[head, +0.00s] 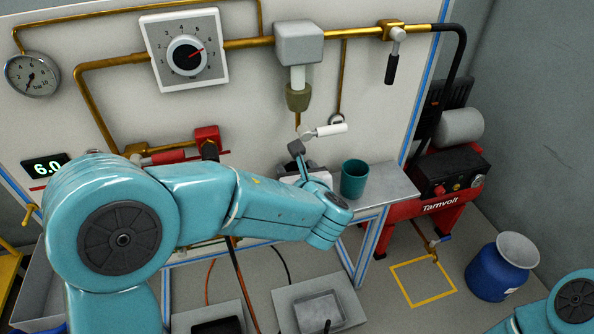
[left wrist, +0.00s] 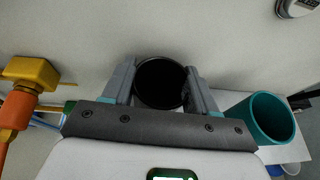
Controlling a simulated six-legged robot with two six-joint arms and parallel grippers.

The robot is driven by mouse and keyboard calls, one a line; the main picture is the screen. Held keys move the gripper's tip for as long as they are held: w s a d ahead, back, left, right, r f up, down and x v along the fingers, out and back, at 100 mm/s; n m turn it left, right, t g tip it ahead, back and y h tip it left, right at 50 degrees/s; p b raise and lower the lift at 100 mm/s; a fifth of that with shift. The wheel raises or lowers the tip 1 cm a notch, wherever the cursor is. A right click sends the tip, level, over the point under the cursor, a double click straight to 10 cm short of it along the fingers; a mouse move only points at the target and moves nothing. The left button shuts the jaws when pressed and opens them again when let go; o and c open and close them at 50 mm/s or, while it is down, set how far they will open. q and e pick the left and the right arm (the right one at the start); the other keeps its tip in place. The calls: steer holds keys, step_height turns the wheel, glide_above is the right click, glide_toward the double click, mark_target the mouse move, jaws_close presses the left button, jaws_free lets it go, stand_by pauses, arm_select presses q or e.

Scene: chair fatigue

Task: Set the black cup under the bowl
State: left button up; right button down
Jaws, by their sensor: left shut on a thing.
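The black cup (left wrist: 160,84) is between the two fingers of my left gripper (left wrist: 158,98) in the left wrist view, its dark open mouth facing the camera. In the head view my left gripper (head: 299,153) is by the small grey shelf, and my arm hides most of the cup. The bowl (head: 298,97) is an olive cup-shaped part hanging below a grey block on the brass pipe, with a thin outlet under it. The gripper is below the bowl; the exact cup alignment cannot be told. My right gripper is not in view.
A teal cup (head: 355,178) stands on the shelf (head: 390,186), right of my gripper; it also shows in the left wrist view (left wrist: 262,119). A white-handled valve (head: 325,130) sticks out just above my gripper. A red compressor (head: 440,190) and blue bin (head: 500,268) stand at right.

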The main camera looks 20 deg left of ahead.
arm_select(q)
steer(key=o, duration=1.2)
steer(key=shift+r+p, duration=0.15)
steer(key=shift+p, duration=0.15)
steer(key=v, duration=1.2)
steer(key=shift+p, duration=0.45)
